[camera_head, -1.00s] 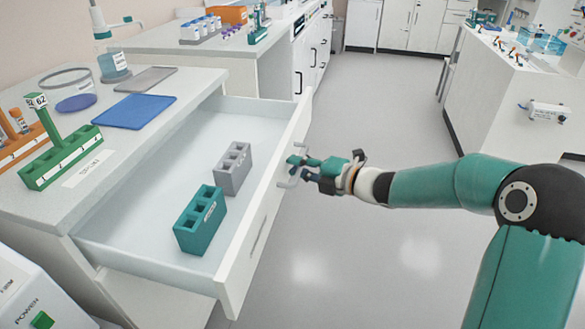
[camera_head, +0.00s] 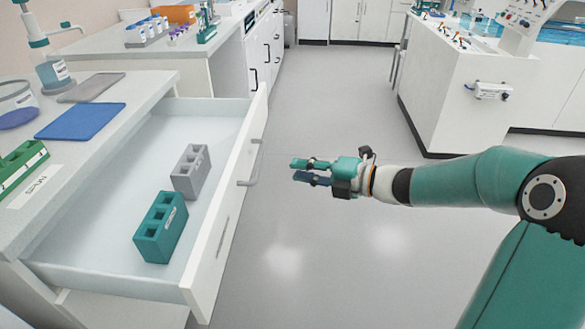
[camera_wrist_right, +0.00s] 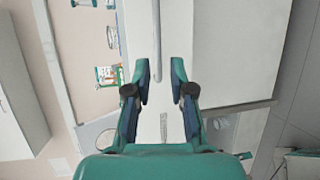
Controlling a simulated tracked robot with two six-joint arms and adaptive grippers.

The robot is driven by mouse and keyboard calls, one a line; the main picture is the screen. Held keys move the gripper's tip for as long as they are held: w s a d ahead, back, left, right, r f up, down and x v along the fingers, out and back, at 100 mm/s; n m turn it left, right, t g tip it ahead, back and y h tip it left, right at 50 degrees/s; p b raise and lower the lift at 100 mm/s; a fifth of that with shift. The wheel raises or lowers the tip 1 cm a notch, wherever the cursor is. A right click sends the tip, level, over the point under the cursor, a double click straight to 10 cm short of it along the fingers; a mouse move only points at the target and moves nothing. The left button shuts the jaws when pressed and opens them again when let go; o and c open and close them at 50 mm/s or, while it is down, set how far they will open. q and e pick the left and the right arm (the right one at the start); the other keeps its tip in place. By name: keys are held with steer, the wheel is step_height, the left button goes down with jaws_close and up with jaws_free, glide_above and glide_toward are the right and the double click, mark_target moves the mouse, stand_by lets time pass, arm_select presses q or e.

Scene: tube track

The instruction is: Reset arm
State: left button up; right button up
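My right gripper (camera_head: 303,171) is open and empty, in the air to the right of the drawer handle (camera_head: 252,170) and apart from it. The handle is on the front of the open drawer (camera_head: 228,196). In the right wrist view the two fingertips (camera_wrist_right: 160,77) are spread apart, with nothing between them. The handle (camera_wrist_right: 155,40) shows ahead of them there. My right arm comes in from the right in the head view. My left gripper is not in view.
The open drawer holds a teal rack (camera_head: 160,228) and a grey rack (camera_head: 190,172). A blue mat (camera_head: 80,121) lies on the counter at left. The floor (camera_head: 330,235) right of the drawer is clear. A white cabinet (camera_head: 445,88) stands at the back right.

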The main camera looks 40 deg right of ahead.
steer(key=shift+f, duration=0.1)
stand_by(0.4)
steer(key=a+f+m+g+h, duration=0.1)
steer(key=a+f+m+g, duration=0.1)
steer(key=a+f+m, duration=0.5)
steer(key=a+f+m+g+h, duration=0.15)
steer(key=f+m, duration=0.35)
steer(key=f, duration=0.6)
steer(key=a+f+m+g, duration=0.2)
steer(key=a+f+m, duration=0.3)
steer(key=f, duration=0.4)
steer(key=s+a+f+m+g, duration=0.45)
steer(key=s+f, duration=0.25)
steer(key=s, duration=0.3)
steer(key=s+a+f+m+g, duration=0.45)
steer(key=s+f, duration=0.25)
steer(key=s, duration=0.3)
step_height(320, 180, up, 22)
steer(key=t+p, duration=0.1)
steer(key=p, duration=2.1)
steer(key=shift+w+r+h, duration=0.2)
steer(key=shift+w+h, duration=0.15)
steer(key=shift+w, duration=0.05)
steer(key=shift+d, duration=0.1)
